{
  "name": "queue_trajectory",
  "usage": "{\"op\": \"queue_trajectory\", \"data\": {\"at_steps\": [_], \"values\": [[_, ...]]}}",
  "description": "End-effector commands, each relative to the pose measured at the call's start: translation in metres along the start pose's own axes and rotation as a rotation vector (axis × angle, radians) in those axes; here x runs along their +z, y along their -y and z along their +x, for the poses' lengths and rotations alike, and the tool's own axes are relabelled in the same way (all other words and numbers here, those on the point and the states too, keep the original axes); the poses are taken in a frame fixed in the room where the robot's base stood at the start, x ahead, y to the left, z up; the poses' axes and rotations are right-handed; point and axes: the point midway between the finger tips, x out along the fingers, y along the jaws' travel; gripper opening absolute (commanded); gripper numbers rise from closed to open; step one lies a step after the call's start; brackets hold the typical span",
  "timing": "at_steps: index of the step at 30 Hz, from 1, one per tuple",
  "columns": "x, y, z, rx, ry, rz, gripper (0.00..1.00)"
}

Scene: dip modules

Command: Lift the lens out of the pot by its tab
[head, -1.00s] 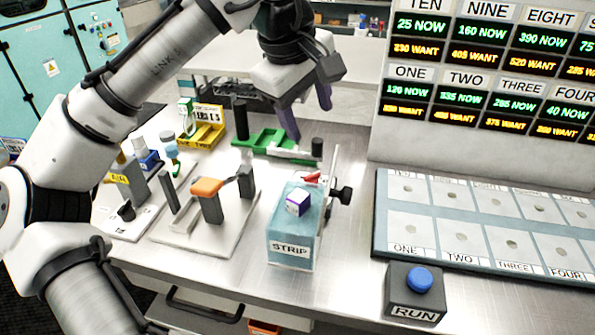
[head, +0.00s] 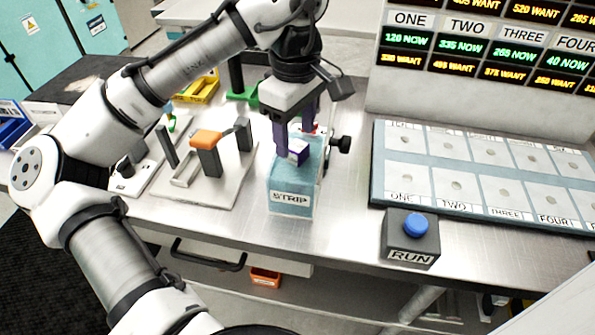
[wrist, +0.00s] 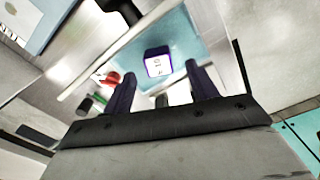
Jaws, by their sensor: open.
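My gripper (head: 294,141) is open and points down over the light-blue STRIP block (head: 291,200). A small white and purple cube (head: 298,152) sits on top of that block, close to the fingertips. In the wrist view the cube (wrist: 158,62) shows beyond and between the two separated fingers (wrist: 160,72), with a printed mark on its top. Nothing is held, and I cannot tell whether the fingers touch the cube. I cannot make out a lens, its tab or a pot with certainty in either view.
A grey stand with an orange top (head: 206,138) is left of the block. A black knob (head: 341,144) sticks out on its right. The RUN button box (head: 411,238) and the numbered panel (head: 470,180) lie further right. Bare steel tabletop lies in front.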

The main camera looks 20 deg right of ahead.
Motion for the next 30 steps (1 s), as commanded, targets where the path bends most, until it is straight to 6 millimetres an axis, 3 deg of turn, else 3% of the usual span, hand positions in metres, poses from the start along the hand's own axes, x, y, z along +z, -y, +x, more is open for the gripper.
{"op": "queue_trajectory", "data": {"at_steps": [9,17,30], "values": [[0.003,-0.001,0.04,0.0,0.001,0.0,0.58],[0.003,-0.001,0.042,0.0,0.0,0.001,0.57],[0.003,-0.001,0.042,0.001,0.0,0.001,0.0]]}}
